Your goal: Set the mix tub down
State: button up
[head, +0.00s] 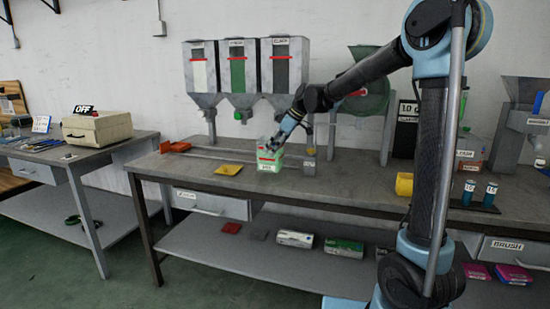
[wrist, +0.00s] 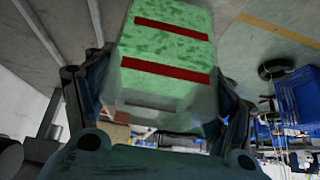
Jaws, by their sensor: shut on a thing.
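The mix tub (head: 270,160) is a clear tub with green flecked content, red bands and a white label on its front. In the head view it is at the middle of the workbench (head: 330,183), at or just above the top; I cannot tell if it touches. My gripper (head: 277,143) comes from the upper right and is shut on the tub. In the wrist view the tub (wrist: 167,65) fills the upper middle between the two fingers, with two red bands across it. The fingers hide part of its sides.
Three hoppers (head: 239,75) stand behind the tub. A yellow piece (head: 229,170) and red-orange piece (head: 175,147) lie to the left. A small grey block (head: 308,167) is close on the right.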

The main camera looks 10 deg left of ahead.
jog(key=shift+f, duration=1.85)
jog(key=o, duration=1.6)
